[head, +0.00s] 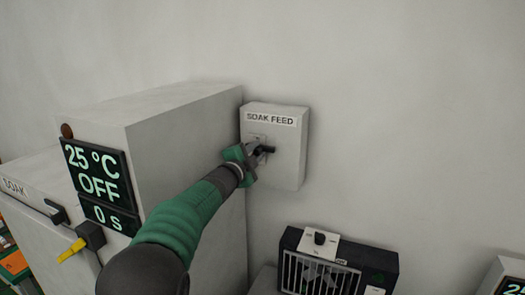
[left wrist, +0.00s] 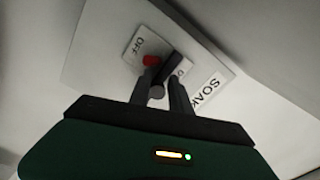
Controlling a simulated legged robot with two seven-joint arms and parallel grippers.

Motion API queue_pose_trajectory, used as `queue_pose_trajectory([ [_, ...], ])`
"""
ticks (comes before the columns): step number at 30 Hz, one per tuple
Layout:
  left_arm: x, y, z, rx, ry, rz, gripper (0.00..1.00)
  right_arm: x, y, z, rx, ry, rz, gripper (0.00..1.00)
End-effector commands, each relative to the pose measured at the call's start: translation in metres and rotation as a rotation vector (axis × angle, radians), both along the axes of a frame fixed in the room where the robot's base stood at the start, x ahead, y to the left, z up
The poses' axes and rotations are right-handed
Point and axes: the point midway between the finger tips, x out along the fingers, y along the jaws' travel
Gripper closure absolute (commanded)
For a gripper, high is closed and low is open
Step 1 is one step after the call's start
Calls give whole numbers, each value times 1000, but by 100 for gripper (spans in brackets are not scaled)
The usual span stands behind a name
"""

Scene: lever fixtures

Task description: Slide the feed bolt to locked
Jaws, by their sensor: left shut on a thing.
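The SOAK FEED box (head: 287,155) is a pale box on the wall, right of the tall grey cabinet. Its black handle (head: 265,149) sticks out of the front plate. My left gripper (head: 252,155) is at that plate, shut on the handle. In the left wrist view, the two grey fingers (left wrist: 162,88) stand on either side of the dark handle (left wrist: 172,66). A red piece (left wrist: 151,60) shows beside the handle, near the OFF label (left wrist: 139,42). A second label is mostly hidden behind the handle. My right gripper is out of view.
The grey cabinet (head: 185,115) stands close left of the box, with a display (head: 100,185) reading 25 °C, OFF, 0 s. A yellow-tipped lever (head: 72,250) is at lower left. A black grilled unit (head: 335,265) with a knob sits below right. The wall above and right is bare.

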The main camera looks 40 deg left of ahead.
Motion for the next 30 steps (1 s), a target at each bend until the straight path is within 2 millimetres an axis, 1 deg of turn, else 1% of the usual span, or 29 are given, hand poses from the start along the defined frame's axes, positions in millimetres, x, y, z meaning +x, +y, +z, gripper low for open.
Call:
queue_pose_trajectory([
  [1,-1,3,-7,-10,11,7,100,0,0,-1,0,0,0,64],
  [2,-1,3,-7,-10,11,8,75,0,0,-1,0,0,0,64],
  [5,-1,3,-7,-8,11,8,62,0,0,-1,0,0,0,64],
  [6,-1,3,-6,-8,10,7,60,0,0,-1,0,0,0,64],
  [13,-2,2,-4,-3,6,5,60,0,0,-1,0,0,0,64],
  [17,-14,-1,-4,-2,4,6,60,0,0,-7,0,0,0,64],
  [20,-35,-7,-5,-3,3,6,60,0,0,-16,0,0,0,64],
  [27,-105,-25,-5,-2,4,7,60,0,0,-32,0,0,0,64],
  [30,-130,-32,-5,-1,5,7,60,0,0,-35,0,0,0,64],
])
